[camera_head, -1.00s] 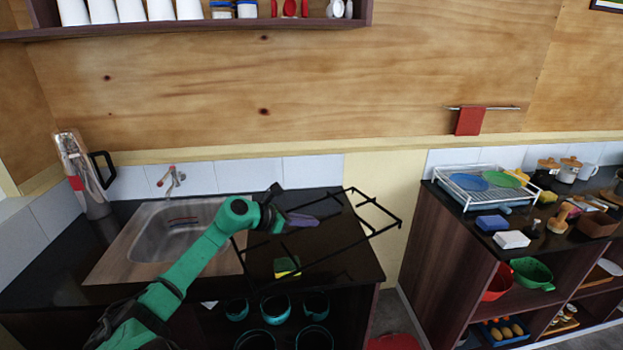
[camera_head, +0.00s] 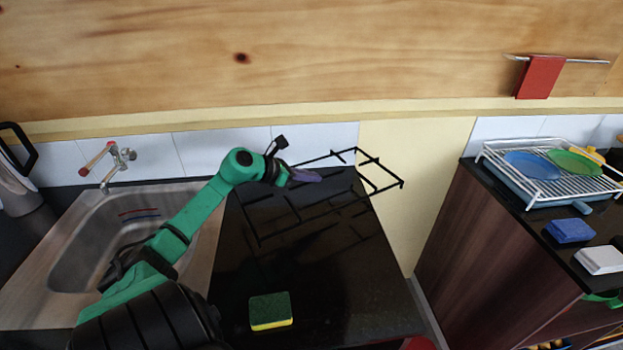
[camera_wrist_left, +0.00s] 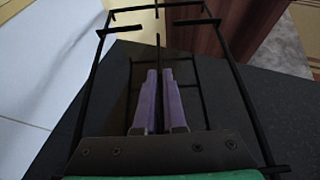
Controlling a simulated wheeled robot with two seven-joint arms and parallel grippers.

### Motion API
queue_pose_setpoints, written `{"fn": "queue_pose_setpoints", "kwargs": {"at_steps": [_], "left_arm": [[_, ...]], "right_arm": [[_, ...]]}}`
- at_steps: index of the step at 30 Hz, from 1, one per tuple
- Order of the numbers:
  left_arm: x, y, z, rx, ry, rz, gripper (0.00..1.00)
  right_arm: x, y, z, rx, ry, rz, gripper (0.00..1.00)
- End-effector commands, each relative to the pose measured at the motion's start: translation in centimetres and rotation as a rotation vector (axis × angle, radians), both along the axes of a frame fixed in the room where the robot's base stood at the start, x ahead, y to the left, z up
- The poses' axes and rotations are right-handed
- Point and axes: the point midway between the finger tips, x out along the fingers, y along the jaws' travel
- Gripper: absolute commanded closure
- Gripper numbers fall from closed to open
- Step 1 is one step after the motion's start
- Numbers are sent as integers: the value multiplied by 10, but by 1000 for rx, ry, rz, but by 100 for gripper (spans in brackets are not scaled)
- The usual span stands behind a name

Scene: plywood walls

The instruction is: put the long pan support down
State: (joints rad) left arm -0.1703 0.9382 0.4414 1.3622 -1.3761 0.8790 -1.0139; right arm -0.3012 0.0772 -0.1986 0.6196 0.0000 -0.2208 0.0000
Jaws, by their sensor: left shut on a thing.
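The long pan support (camera_head: 381,164) is a thin black wire frame. In the head view it lies over the back right of the black counter (camera_head: 320,270), its right end reaching past the counter's right edge. I cannot tell whether it touches the counter. My left gripper (camera_head: 312,176), with purple fingers, is shut on one of its bars. In the left wrist view the purple fingers (camera_wrist_left: 158,100) are close together around a bar, and the frame (camera_wrist_left: 228,56) spreads around and beyond them. My right gripper is not in view.
A green and yellow sponge (camera_head: 270,310) lies on the counter's front part. The sink (camera_head: 130,240) with its tap is at the left. A gap separates this counter from the right cabinet (camera_head: 490,230), which bears a dish rack (camera_head: 540,178). A tiled wall stands behind.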

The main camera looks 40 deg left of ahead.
Motion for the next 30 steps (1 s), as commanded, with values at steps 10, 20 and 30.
{"fn": "queue_pose_setpoints", "kwargs": {"at_steps": [10, 20, 30], "left_arm": [[1, 0, -33, -3, -8, 1, 100], [1, 0, -62, -2, -6, 1, 100], [1, 0, -62, -2, -7, 1, 100]], "right_arm": [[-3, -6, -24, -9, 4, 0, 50], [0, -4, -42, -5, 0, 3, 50], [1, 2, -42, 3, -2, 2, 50]]}}
